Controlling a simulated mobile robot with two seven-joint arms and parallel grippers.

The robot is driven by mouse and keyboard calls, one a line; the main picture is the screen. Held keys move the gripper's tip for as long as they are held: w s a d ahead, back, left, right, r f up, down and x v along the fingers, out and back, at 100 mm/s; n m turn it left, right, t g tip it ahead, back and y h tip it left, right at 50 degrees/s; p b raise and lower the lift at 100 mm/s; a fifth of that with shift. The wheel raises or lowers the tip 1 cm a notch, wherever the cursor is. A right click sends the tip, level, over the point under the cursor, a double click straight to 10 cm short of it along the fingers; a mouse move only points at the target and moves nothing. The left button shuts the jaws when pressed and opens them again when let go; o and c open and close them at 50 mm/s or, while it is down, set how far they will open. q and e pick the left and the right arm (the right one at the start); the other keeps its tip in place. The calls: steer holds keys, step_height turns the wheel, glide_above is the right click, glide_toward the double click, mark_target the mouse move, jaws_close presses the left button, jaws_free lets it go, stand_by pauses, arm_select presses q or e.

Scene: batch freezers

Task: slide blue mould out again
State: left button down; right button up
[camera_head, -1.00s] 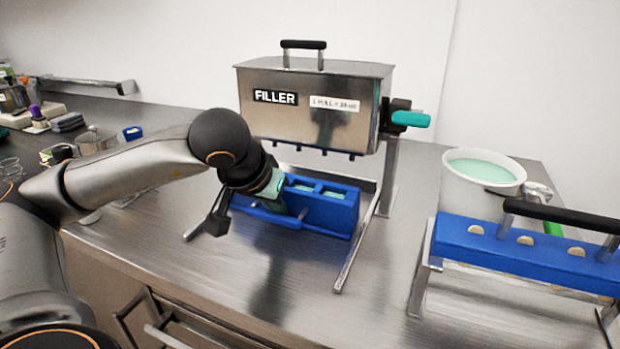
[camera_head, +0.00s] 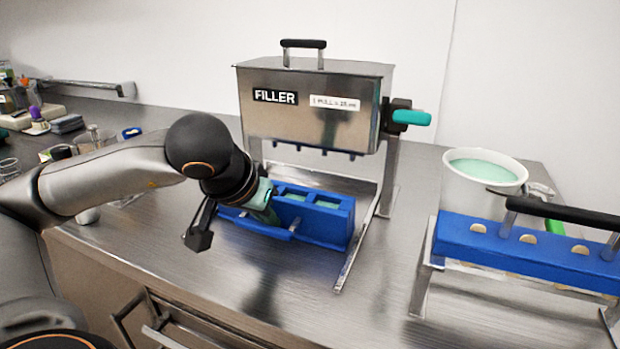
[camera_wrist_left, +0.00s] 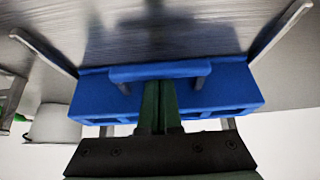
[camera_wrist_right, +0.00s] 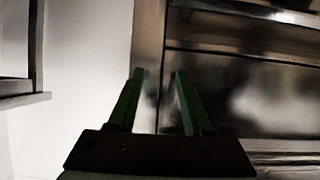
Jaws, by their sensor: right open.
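The blue mould (camera_head: 322,226) lies on the steel bench under the front of the filler (camera_head: 315,105), between its legs. Its upper compartments show pale green fill. In the left wrist view the mould (camera_wrist_left: 230,88) has a blue handle bar along its near side. My left arm hides the mould's left end in the head view. My right gripper (camera_wrist_right: 158,75) is open and empty, in front of a steel cabinet front.
A white tub of green mix (camera_head: 485,172) stands at the right. In front of it a second blue mould (camera_head: 520,252) with sticks rests on a metal stand (camera_head: 425,270). The filler's leg (camera_head: 360,245) runs along the mould's right side. Bench in front is clear.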

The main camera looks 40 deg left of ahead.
mark_target(262, 233)
arm_select(q)
steer(key=shift+s+d, duration=0.15)
steer(key=shift+s, duration=0.4)
steer(key=shift+s+d+b, duration=0.15)
steer(key=shift+s+b, duration=0.15)
steer(key=shift+s, duration=0.2)
steer(key=shift+s+d, duration=0.1)
steer(key=shift+s, duration=0.15)
steer(key=shift+s+d, duration=0.1)
steer(key=shift+s, duration=0.1)
arm_select(e)
step_height(262, 233, up, 6)
steer(key=w+n+t, duration=0.1)
steer(key=w+t, duration=0.1)
steer(key=shift+w+t+y, duration=0.3)
steer(key=shift+t+y, duration=0.1)
arm_select(q)
steer(key=shift+w+b, duration=0.15)
steer(key=shift+b, duration=0.25)
arm_select(e)
steer(key=shift+r, duration=0.1)
